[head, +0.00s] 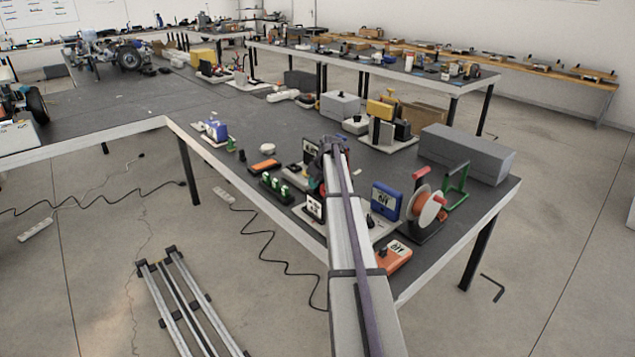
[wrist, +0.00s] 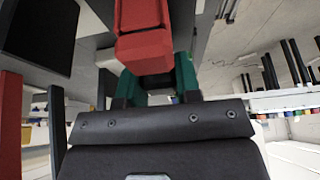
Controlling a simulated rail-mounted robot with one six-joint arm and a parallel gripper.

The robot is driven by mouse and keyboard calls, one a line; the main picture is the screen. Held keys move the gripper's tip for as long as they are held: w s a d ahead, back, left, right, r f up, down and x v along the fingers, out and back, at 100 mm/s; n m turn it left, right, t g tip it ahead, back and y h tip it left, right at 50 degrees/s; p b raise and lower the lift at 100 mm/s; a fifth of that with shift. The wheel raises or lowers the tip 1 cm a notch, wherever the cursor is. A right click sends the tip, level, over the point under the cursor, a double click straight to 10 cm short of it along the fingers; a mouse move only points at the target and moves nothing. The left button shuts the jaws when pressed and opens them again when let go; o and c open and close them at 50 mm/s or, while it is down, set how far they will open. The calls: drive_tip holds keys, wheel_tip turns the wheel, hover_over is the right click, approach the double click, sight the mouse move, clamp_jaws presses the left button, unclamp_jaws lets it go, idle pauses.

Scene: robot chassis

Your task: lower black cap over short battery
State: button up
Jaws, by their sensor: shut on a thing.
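My gripper (wrist: 157,84) shows in the wrist view with green finger parts above its black body. It is shut on a dark piece, taken to be the black cap, mostly hidden between the fingers; its outline is unclear. A red block (wrist: 142,48) stands right in front of the fingers and covers part of them. In the head view my gripper (head: 328,160) is at the far end of my arm, over the front table, and the arm hides what is under it. Green upright pieces in a black holder (head: 277,189) stand left of the arm. I cannot single out the short battery.
On the table right of my arm are a blue box (head: 386,201), an orange spool (head: 424,206), an orange box (head: 395,258) and a long grey case (head: 466,153). An orange-black device (head: 265,167) lies to the left.

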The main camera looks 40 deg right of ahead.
drive_tip(key=shift+f, duration=0.3)
drive_tip(key=o, duration=1)
drive_tip(key=shift+r, duration=0.2)
drive_tip(key=p+v, duration=1)
drive_tip(key=v, duration=0.1)
drive_tip(key=shift+w, duration=0.1)
drive_tip(key=shift+f, duration=0.2)
